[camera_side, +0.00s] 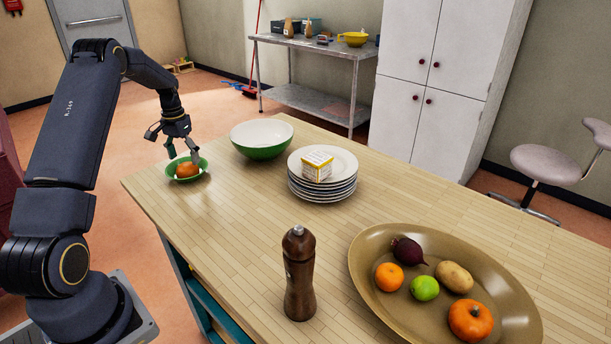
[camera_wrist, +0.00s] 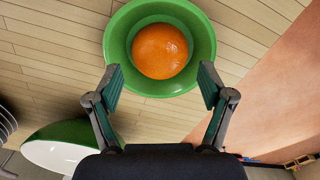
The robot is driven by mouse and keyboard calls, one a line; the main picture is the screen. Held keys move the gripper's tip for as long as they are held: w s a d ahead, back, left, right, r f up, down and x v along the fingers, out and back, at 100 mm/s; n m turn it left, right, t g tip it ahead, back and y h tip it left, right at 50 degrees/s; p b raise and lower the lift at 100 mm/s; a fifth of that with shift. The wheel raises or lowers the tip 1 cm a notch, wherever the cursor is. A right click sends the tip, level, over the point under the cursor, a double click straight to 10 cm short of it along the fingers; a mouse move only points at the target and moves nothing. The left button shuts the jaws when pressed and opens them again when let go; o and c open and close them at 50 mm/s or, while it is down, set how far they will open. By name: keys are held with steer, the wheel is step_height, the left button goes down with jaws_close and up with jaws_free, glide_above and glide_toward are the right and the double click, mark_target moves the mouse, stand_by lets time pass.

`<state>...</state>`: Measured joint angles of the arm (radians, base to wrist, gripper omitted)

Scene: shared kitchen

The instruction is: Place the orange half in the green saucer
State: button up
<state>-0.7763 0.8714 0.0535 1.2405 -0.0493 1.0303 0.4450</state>
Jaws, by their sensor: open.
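The orange half (camera_side: 187,170) lies inside the green saucer (camera_side: 174,163) near the table's far left corner. In the wrist view the orange half (camera_wrist: 160,51) rests in the middle of the green saucer (camera_wrist: 117,42), its rounded side showing. My gripper (camera_side: 182,154) is just above the saucer and the orange half. In the wrist view my gripper (camera_wrist: 159,82) has its fingers wide apart, with nothing between the tips. The fingertips appear near the saucer's rim. I cannot tell whether they touch it.
A pepper mill (camera_side: 299,275) stands in front. A brown platter (camera_side: 372,246) holds fruit and vegetables. The table's left-front area is clear.

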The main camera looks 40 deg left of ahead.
mark_target(187, 164)
steer(key=w+d+r, duration=0.1)
steer(key=d+r, duration=0.2)
steer(key=r, duration=0.4)
steer(key=w+d+r, duration=0.1)
steer(key=d+r, duration=0.2)
steer(key=r, duration=0.4)
steer(key=s+d+r+m+t+y, duration=0.15)
steer(key=d+r, duration=0.25)
steer(key=d, duration=0.4)
steer(key=s+d+r+m+t+h, duration=0.15)
steer(key=d+r, duration=0.25)
steer(key=d, duration=0.5)
steer(key=s+d+f+m+t, duration=0.1)
steer(key=s+d+f+t, duration=0.1)
steer(key=s+d, duration=1.3)
steer(key=shift+s+d+f+t, duration=0.15)
steer(key=shift+s+d+t, duration=0.15)
steer(key=shift+s, duration=0.2)
